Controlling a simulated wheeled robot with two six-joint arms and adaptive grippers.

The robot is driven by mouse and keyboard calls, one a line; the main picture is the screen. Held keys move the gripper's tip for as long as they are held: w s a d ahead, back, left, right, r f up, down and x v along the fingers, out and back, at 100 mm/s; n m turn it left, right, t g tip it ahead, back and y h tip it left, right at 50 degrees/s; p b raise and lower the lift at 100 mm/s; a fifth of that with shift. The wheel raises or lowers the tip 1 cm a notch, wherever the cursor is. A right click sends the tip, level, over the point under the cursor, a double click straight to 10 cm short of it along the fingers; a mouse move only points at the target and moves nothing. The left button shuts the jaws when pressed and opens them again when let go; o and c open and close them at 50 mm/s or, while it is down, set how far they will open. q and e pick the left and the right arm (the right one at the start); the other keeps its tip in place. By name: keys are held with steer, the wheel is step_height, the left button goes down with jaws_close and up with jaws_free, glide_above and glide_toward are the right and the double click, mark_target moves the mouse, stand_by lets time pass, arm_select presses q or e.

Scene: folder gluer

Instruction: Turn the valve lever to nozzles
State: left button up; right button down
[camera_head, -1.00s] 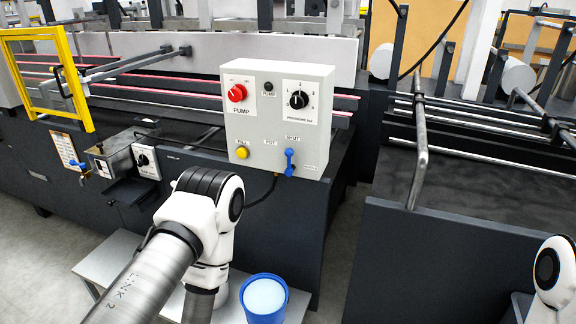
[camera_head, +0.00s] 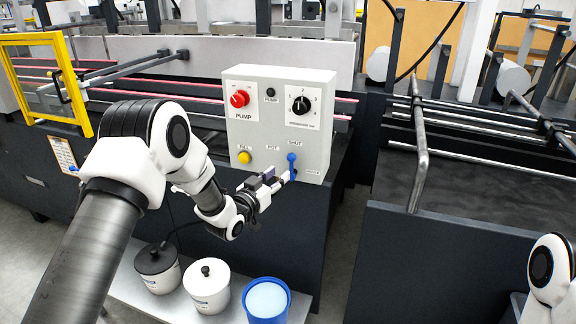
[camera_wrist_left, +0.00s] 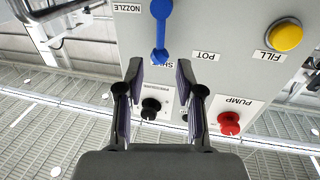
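The blue valve lever (camera_head: 292,164) is on the lower right of the grey control box (camera_head: 258,124). It stands upright, its end towards the SHUT label (camera_head: 294,143); the nozzle label (camera_head: 313,170) is to its right and POT to its left. My left gripper (camera_head: 281,178) is just left of the lever's lower part in the head view. In the left wrist view, which is upside down, the open fingers (camera_wrist_left: 160,72) are empty and the lever (camera_wrist_left: 160,30) lies beyond their tips. Contact cannot be told. My right gripper is out of view.
The box also carries a red pump knob (camera_head: 240,98), a black pressure knob (camera_head: 301,105) and a yellow fill button (camera_head: 244,157). Below stand a blue container (camera_head: 266,311), a white lidded pot (camera_head: 207,290) and a black-lidded pot (camera_head: 158,270) on a low bench.

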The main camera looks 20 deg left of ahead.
mark_target(291, 165)
arm_select(q)
steer(key=x, duration=0.4)
steer(key=p+x, duration=0.1)
steer(key=x, duration=0.2)
steer(key=shift+w+f, duration=0.1)
steer(key=shift+f, duration=0.15)
jaws_close()
